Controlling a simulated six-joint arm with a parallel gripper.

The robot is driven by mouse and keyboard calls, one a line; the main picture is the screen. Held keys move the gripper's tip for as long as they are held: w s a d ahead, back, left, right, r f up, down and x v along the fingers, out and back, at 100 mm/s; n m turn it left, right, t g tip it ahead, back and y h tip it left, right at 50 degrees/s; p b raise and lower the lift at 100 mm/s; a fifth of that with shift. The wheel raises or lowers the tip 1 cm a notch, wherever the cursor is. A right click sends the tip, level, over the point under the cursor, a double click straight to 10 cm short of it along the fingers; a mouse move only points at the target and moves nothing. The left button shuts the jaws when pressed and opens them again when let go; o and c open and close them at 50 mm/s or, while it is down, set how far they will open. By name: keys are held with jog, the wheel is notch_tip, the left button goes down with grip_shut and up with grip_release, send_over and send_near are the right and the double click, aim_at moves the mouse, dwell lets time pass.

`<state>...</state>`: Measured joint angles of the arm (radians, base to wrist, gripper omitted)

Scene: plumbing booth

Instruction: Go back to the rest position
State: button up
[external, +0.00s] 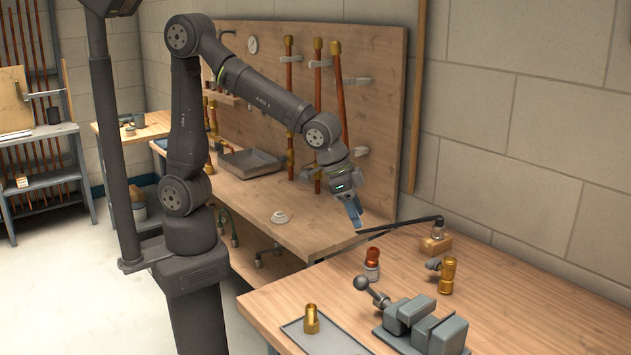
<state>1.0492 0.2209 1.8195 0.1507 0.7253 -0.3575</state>
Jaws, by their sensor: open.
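My arm reaches right from its dark column and bends down over the gap between the two wooden benches. My gripper (354,214) points downward near the back left edge of the front bench (500,305). It is open, and I see nothing held between its fingers. It is small in the view and its fingertips are close to the end of a thin black rod (400,224). I cannot tell whether they touch.
On the front bench stand a copper-and-white fitting (372,264), a brass valve (446,275), a grey vise (425,325) and a tray (330,338) with a brass fitting (311,320). Behind, a wooden panel (385,110) carries upright copper pipes (340,95). A metal tray (250,162) lies on the rear bench.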

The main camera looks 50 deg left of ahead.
aim_at(371, 248)
jog(key=x, duration=1.2)
jog(key=shift+a+r, duration=0.1)
jog(key=shift+r, duration=0.05)
